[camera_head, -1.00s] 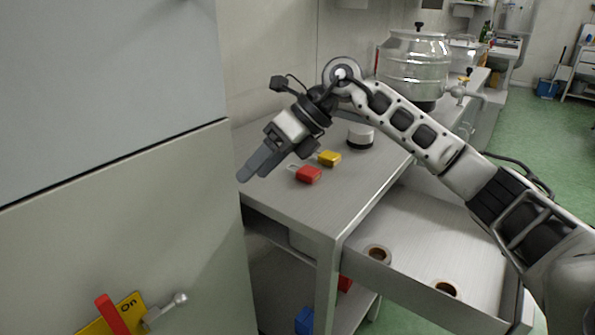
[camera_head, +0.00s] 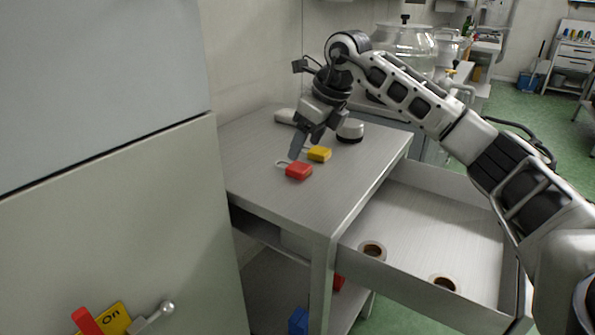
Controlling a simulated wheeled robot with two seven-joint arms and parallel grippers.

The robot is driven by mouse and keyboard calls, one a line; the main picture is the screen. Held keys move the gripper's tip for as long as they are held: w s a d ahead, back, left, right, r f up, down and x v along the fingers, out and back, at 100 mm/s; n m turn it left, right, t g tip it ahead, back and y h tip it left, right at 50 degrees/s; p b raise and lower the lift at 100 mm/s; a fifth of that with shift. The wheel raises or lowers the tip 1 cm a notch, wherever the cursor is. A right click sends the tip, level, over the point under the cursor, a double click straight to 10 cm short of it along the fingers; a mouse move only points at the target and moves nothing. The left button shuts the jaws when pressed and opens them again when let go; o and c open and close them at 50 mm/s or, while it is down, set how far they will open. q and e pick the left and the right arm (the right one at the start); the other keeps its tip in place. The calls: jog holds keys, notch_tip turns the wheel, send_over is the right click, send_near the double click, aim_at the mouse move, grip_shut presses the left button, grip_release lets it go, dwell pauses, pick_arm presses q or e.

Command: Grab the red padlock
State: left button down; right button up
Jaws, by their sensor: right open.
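The red padlock (camera_head: 299,171) lies flat on the metal table (camera_head: 262,187), its shackle toward the upper left. A yellow padlock (camera_head: 319,154) lies just behind it to the right. My right gripper (camera_head: 300,148) points down over the table, right above and behind the red padlock. Its jaws are open and empty, and its fingertips appear close to the shackle; I cannot tell whether they touch it. My left gripper is out of view.
A white and dark round object (camera_head: 350,131) and a pale object (camera_head: 286,116) stand behind on the table. An open drawer (camera_head: 440,225) juts out at the right with two tape rolls. A grey cabinet (camera_head: 110,220) blocks the left.

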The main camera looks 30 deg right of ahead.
aim_at(299, 166)
jog(key=shift+s+x, duration=0.15)
jog(key=shift+x, duration=1.2)
jog(key=shift+s+x, duration=0.15)
jog(key=shift+x, duration=1.25)
jog(key=c, duration=1.1)
